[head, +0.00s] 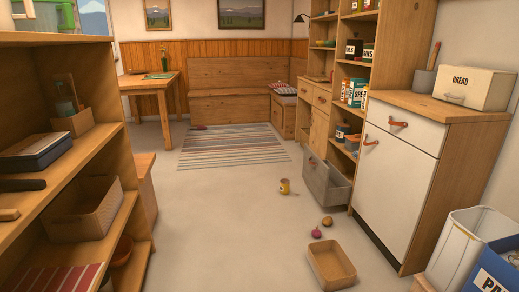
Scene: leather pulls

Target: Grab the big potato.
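No thing in the head view is clearly a big potato. A small rounded orange-brown item (327,221) lies on the floor at the right of the middle; it is too small to tell whether it is a potato. A magenta rounded item (316,233) lies just in front of it. Neither of my grippers is in view. The inside of the grey open drawer (328,188) is mostly hidden.
An empty-looking wooden box (332,264) lies on the floor in front. A wooden shelf (118,95) borders the left, a white cabinet (398,170) and a bin (462,250) the right. The middle floor (225,220) is clear.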

